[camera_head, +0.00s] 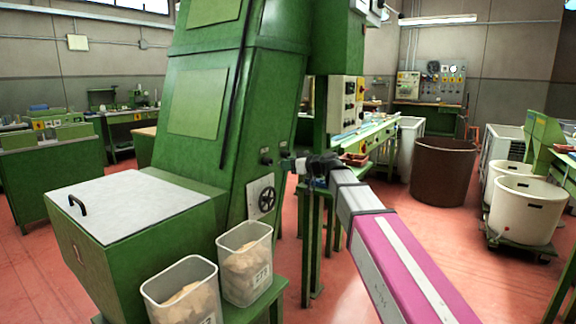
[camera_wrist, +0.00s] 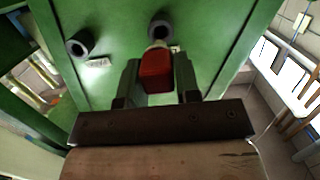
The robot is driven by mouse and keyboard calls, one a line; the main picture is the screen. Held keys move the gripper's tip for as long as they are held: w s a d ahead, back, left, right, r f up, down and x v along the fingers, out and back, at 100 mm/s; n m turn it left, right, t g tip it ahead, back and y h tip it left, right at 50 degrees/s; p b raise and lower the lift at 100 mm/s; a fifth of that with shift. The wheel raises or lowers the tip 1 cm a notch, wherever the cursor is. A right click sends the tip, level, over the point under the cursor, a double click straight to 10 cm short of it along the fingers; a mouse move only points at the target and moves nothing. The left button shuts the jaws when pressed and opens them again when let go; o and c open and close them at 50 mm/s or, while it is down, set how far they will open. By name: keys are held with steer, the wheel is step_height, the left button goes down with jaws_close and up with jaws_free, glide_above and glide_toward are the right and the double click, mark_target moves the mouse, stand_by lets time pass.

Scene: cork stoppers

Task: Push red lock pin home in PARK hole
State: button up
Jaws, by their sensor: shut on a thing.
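The red lock pin (camera_wrist: 156,70) is between the two fingers of my gripper (camera_wrist: 158,84), which is shut on it. The pin's pale front end points at a dark round hole collar (camera_wrist: 161,27) on the green machine panel; I cannot tell whether its tip is inside. A second dark collar (camera_wrist: 80,44) sits to the left, empty, with a small white label (camera_wrist: 97,63) too small to read. Which hole is PARK cannot be read. In the head view, my gripper (camera_head: 298,164) is at the machine's right side, by the collars, and hides the pin.
Two clear bins (camera_head: 245,262) with pale contents stand in front of the machine.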

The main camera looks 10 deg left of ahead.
steer(key=v, duration=0.4)
steer(key=shift+f, duration=0.3)
stand_by(0.3)
